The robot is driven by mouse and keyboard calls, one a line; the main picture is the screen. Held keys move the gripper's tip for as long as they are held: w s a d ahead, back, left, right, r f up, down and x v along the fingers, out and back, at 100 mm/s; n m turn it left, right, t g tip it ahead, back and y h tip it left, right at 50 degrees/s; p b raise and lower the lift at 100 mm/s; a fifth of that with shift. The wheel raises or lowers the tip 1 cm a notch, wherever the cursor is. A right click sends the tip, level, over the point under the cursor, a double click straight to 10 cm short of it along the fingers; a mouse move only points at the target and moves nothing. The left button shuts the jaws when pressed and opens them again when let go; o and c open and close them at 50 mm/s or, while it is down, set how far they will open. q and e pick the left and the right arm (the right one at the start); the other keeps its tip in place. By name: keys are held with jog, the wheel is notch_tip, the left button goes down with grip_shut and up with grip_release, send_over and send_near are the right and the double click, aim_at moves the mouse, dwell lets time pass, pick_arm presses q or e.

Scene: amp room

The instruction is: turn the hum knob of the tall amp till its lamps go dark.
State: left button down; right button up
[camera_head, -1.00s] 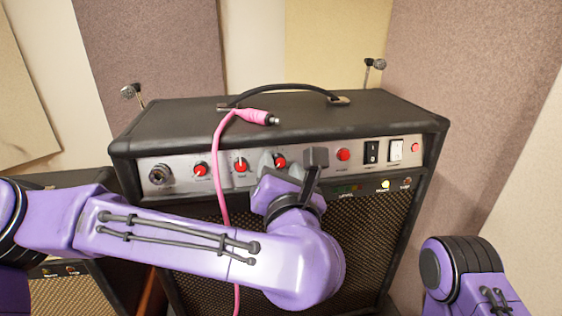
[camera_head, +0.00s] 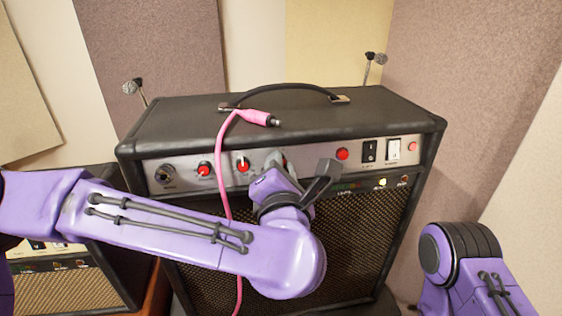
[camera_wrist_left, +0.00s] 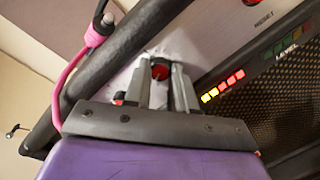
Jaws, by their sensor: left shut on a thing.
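The tall amp (camera_head: 360,112) stands in front of me, with a silver knob panel (camera_head: 320,160) near its top. My left gripper (camera_wrist_left: 160,74) is shut on a red-capped knob (camera_wrist_left: 160,71), with a finger on each side of it. In the head view, the left gripper (camera_head: 277,160) mostly hides that knob, the third from the left. In the left wrist view, a row of lamps (camera_wrist_left: 222,86) beside the gripper is lit yellow, orange and red. A second row marked LEVEL (camera_wrist_left: 289,46) looks dim. My right gripper is out of view; only its arm shows.
A pink cable (camera_head: 229,150) lies over the amp's top and hangs down its front, left of my gripper. Two more red knobs (camera_head: 204,170) (camera_head: 243,163) sit to the left. Two switches (camera_head: 381,151) and red buttons are right. A lower amp (camera_head: 70,290) stands at left.

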pick_arm(q)
jog(key=c, duration=0.9)
grip_release()
jog(key=shift+c, duration=0.2)
jog(key=shift+r, duration=0.1)
